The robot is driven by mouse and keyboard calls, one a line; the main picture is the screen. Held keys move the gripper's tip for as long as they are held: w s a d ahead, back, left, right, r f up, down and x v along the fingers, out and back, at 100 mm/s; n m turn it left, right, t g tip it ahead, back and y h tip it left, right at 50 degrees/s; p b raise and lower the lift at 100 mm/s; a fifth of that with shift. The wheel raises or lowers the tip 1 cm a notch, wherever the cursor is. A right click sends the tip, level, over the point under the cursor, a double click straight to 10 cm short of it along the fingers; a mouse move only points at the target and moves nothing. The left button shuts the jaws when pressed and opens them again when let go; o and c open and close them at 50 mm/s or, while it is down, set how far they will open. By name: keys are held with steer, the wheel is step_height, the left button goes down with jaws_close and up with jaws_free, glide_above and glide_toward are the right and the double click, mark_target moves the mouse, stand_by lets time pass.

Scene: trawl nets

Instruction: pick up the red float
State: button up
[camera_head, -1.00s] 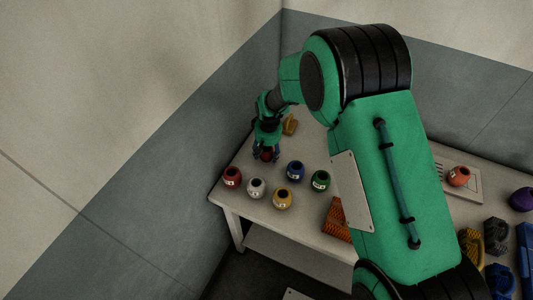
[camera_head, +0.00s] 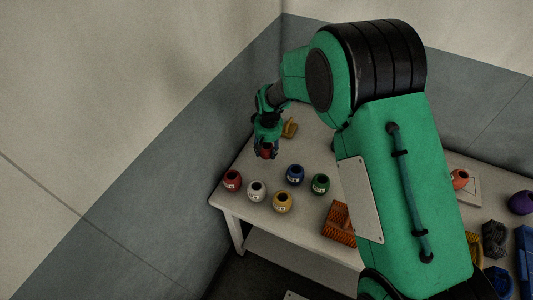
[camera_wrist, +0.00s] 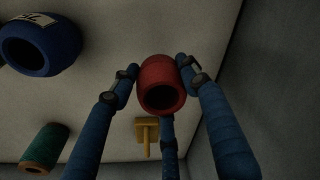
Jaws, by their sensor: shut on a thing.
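A red float (camera_wrist: 161,84) with a dark round opening sits between the blue fingers of my gripper (camera_wrist: 163,82) in the wrist view. The fingers touch it on its sides and a third finger is behind it. In the head view my gripper (camera_head: 267,150) is shut on the red float (camera_head: 267,154), near the table's far left edge. The fingers partly hide it there. A second red, jar-like piece (camera_head: 232,180) with a pale label stands on the table at the left front corner.
White (camera_head: 257,189), yellow (camera_head: 282,201), blue (camera_head: 295,173) and green (camera_head: 320,182) labelled pieces stand close by on the table (camera_head: 262,217). A yellow object (camera_head: 290,128) lies behind my gripper. Walls border the table's left and back.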

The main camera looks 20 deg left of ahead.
mark_target(266, 144)
step_height(266, 144, up, 6)
steer(key=shift+f+p, duration=0.1)
steer(key=shift+p, duration=0.4)
